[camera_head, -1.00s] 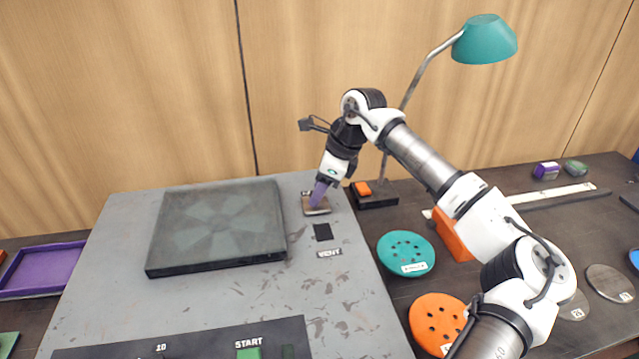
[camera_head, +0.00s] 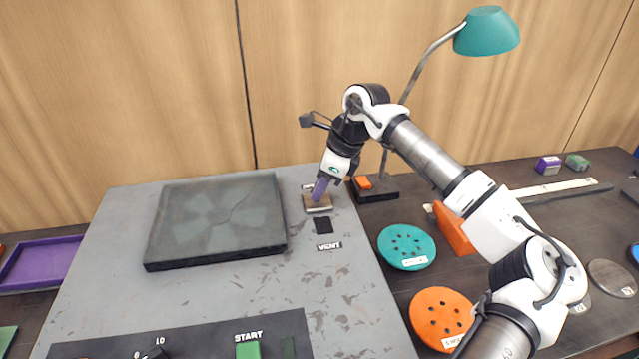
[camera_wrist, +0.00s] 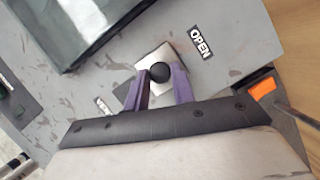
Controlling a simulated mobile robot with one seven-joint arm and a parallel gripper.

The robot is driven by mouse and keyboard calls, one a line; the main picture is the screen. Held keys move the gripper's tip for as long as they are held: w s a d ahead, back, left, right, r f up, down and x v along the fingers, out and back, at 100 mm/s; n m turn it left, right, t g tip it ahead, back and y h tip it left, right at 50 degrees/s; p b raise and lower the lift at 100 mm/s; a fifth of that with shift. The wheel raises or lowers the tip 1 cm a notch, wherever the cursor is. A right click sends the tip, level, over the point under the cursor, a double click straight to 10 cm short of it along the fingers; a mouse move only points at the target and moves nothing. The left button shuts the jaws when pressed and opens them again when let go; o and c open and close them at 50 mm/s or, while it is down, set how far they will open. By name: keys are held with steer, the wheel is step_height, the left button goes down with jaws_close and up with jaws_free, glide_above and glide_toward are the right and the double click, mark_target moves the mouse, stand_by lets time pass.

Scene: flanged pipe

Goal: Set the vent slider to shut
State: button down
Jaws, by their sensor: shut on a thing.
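The vent slider is a small metal plate (camera_head: 318,204) with a round black knob (camera_wrist: 160,72), on the grey panel top near its back right corner. A black square patch (camera_head: 325,226) and the VENT label (camera_head: 329,246) lie just in front of it. In the wrist view the OPEN label (camera_wrist: 201,42) is beside the plate. My gripper (camera_head: 319,193) reaches down onto the slider. Its purple fingers (camera_wrist: 162,75) are shut on the knob, one on each side. The fingers and wrist hide part of the plate in the head view, and no SHUT label is readable.
A raised dark square fan cover (camera_head: 215,222) stands left of the slider. A lamp (camera_head: 486,32) with an orange switch on its base (camera_head: 376,190) stands just right of the panel. Teal (camera_head: 407,247) and orange (camera_head: 441,318) discs lie further right.

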steer(key=s+b, duration=0.1)
steer(key=s, duration=0.2)
steer(key=s+d+b, duration=0.1)
steer(key=s+b, duration=0.1)
steer(key=s, duration=0.1)
steer(key=shift+s+d, duration=0.15)
steer(key=shift+s, duration=0.25)
steer(key=shift+f, duration=0.1)
steer(key=c, duration=1.6)
jaws_free()
steer(key=o, duration=0.4)
steer(key=shift+s, duration=0.2)
steer(key=shift+o, duration=0.2)
steer(key=shift+w, duration=0.1)
steer(key=b+v, duration=0.2)
steer(key=v, duration=1.2)
steer(key=shift+b, duration=0.3)
